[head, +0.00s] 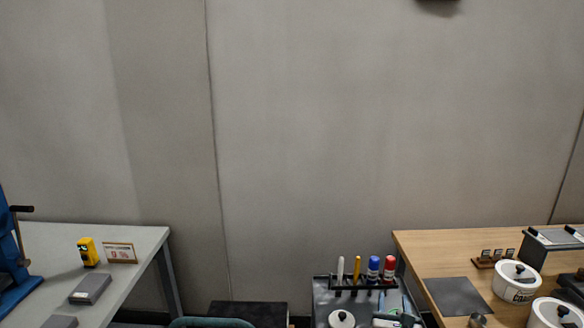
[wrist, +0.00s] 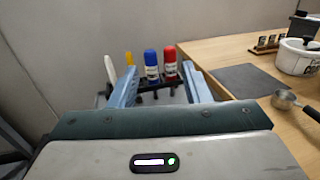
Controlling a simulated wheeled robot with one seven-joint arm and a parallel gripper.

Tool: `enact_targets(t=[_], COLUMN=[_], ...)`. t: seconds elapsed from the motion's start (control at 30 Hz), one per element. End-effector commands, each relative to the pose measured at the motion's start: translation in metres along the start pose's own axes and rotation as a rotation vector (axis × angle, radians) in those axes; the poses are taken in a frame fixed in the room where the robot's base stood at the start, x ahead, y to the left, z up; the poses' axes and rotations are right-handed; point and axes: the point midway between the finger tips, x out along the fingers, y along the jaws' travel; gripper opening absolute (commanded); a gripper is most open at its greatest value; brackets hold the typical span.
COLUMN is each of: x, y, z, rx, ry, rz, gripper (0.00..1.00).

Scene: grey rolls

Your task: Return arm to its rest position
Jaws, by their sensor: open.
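My gripper (wrist: 160,88) shows in the wrist view with its two blue-grey fingers spread apart and nothing between them that it holds. Beyond the fingertips stands a dark holder with a blue-capped marker (wrist: 151,66) and a red-capped marker (wrist: 170,62), which look apart from the fingers. In the head view I cannot clearly make out the fingers.
A wooden table (head: 411,248) with a dark mat (head: 458,296) and white lidded pots (head: 516,283) is at right. A grey table (head: 140,238) with a yellow device (head: 88,252) is at left. A dark cart (head: 320,291) carries the marker holder. Bare wall is behind.

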Motion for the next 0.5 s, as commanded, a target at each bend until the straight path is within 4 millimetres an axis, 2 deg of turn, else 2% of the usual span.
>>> enact_targets(t=[0.27,0.5], x=[-0.004,-0.014], y=[0.039,0.080], z=[-0.015,-0.037], rx=[-0.172,-0.378], ry=[0.026,0.051], rz=[0.149,0.324], gripper=[0.43,0.43])
